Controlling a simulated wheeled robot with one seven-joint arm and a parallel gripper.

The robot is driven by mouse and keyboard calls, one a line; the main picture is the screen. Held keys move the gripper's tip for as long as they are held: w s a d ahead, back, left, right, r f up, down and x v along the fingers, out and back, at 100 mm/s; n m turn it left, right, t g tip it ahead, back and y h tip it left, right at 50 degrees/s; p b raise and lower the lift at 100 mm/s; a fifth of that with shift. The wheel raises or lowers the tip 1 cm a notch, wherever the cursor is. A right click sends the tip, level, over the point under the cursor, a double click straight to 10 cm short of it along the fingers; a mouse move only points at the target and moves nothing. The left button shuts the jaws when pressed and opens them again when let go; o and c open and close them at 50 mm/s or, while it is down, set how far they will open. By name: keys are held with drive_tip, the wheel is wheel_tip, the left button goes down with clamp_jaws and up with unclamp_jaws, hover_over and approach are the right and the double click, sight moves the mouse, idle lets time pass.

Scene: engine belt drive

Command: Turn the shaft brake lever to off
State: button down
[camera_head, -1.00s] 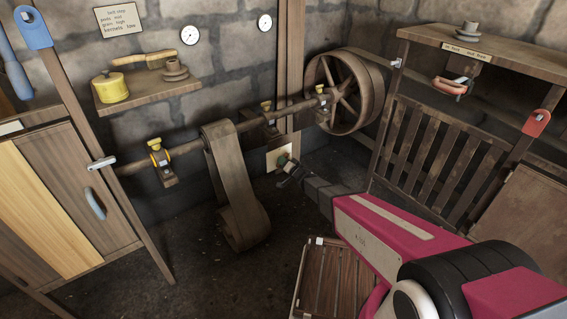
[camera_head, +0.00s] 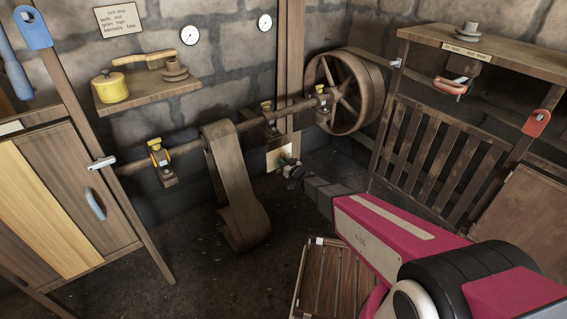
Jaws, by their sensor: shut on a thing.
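The shaft brake lever (camera_head: 289,161) is small, with a green part. It sits at a pale plate (camera_head: 272,159) low on the wooden post at the back wall, below the line shaft. My gripper (camera_head: 292,171) is at the lever, at the end of my pink and grey arm reaching in from the lower right. It is shut on the lever. The dark fingers cover part of the handle, so its exact angle and any plate markings are too small to read.
The line shaft (camera_head: 196,143) runs along the wall to a spoked wheel (camera_head: 345,92). A wide belt (camera_head: 228,175) hangs left of my gripper. A slatted wooden frame (camera_head: 440,150) stands right; a slatted crate (camera_head: 327,280) is below my arm. Floor between belt and crate is clear.

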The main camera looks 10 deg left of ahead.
drive_tip(key=shift+n, duration=0.3)
idle(0.4)
drive_tip(key=c, duration=1)
unclamp_jaws()
drive_tip(key=shift+d, duration=0.1)
drive_tip(key=v, duration=1)
drive_tip(key=shift+s+d, duration=0.2)
drive_tip(key=shift+s, duration=0.15)
